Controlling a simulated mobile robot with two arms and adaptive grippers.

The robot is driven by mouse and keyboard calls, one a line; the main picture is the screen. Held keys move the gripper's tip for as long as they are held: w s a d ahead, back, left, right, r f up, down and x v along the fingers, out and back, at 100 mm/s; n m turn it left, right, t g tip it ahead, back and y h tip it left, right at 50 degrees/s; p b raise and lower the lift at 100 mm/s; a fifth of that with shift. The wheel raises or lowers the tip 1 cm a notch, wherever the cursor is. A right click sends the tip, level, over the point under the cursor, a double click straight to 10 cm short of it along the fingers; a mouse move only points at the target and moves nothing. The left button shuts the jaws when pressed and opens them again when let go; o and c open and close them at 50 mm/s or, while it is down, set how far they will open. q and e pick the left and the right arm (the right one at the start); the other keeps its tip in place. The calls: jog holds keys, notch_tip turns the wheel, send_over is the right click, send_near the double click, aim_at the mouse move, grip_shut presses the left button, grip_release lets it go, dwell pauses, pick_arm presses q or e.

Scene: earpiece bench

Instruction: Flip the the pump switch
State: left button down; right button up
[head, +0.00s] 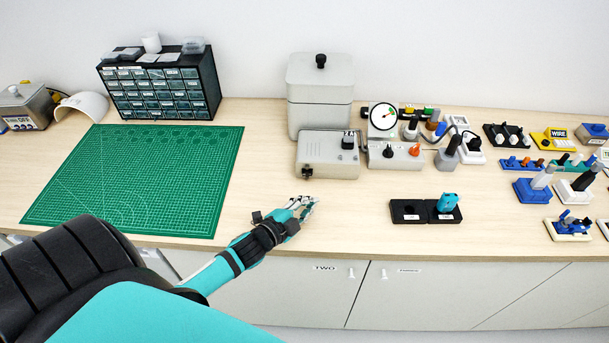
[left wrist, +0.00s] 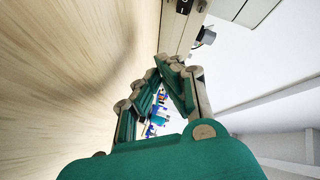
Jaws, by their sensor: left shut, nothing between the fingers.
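A grey box (head: 327,160) stands on the bench in front of a taller grey lidded unit (head: 318,105). A small dark switch (head: 307,172) shows low on its front face, at the left. I cannot read a label that names it as the pump switch. My left gripper (head: 304,206) is over the bench, in front of the box and apart from it. In the left wrist view its fingertips (left wrist: 170,60) come together, shut and empty. A box face with a small dark part (left wrist: 184,6) shows beyond them. My right gripper is not in view.
A flat grey unit with black and orange knobs (head: 395,155) and a dial gauge (head: 383,116) stand right of the box. A black tray (head: 410,218) holds a teal piece (head: 447,202). A green mat (head: 140,180) lies left. Bare bench surrounds the gripper.

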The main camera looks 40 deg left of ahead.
aim_at(307, 174)
pick_arm(q)
jog(key=w+a, duration=0.1)
jog(key=w, duration=0.1)
jog(key=w+a+b, duration=0.1)
jog(key=a, duration=0.1)
jog(key=shift+w+f, duration=0.1)
jog(key=shift+w, duration=0.3)
jog(key=shift+w+a, duration=0.45)
jog(key=shift+w, duration=0.05)
jog(key=shift+w+a, duration=0.15)
jog(key=shift+w, duration=0.05)
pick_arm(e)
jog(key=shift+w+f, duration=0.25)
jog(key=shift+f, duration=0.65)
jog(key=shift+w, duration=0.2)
pick_arm(q)
jog(key=shift+w+a, duration=0.25)
jog(key=shift+w, duration=0.05)
jog(key=shift+w+a+b, duration=0.2)
jog(key=shift+b, duration=0.1)
dwell(0.4)
jog(key=shift+s+d+p, duration=0.3)
jog(key=shift+s+d, duration=0.2)
jog(key=shift+s, duration=0.05)
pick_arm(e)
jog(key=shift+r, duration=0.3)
